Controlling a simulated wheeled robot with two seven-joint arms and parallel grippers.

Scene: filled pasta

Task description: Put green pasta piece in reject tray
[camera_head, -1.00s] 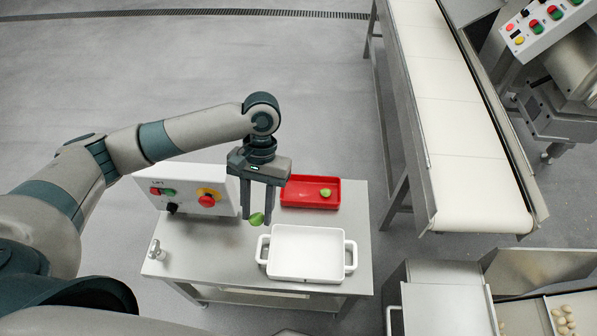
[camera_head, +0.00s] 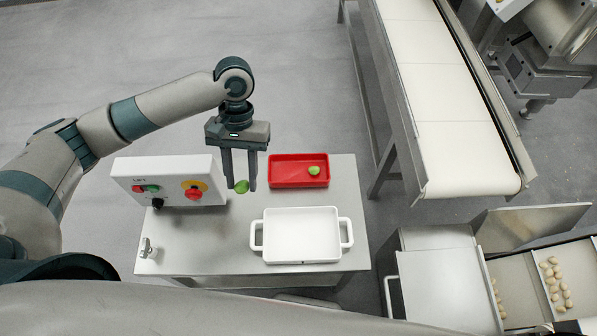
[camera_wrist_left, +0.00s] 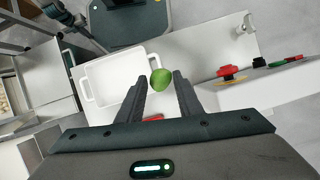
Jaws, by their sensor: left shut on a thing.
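My left gripper (camera_head: 241,187) is shut on a green pasta piece (camera_head: 241,186), held between its fingertips above the steel table. The held piece also shows in the left wrist view (camera_wrist_left: 161,79), at the fingertips. The red tray (camera_head: 282,182) lies to the right of the gripper on the table, with another green pasta piece (camera_head: 314,170) in its right part. A white two-handled dish (camera_head: 301,236) stands in front of the tray and right of the gripper. My right gripper is not in view.
A control box (camera_head: 170,178) with buttons stands at the table's back left, close to the gripper. A small metal fitting (camera_head: 148,249) is at the table's left edge. A conveyor (camera_head: 455,130) runs at the right. Pale pasta pieces (camera_head: 556,286) lie in a bin at lower right.

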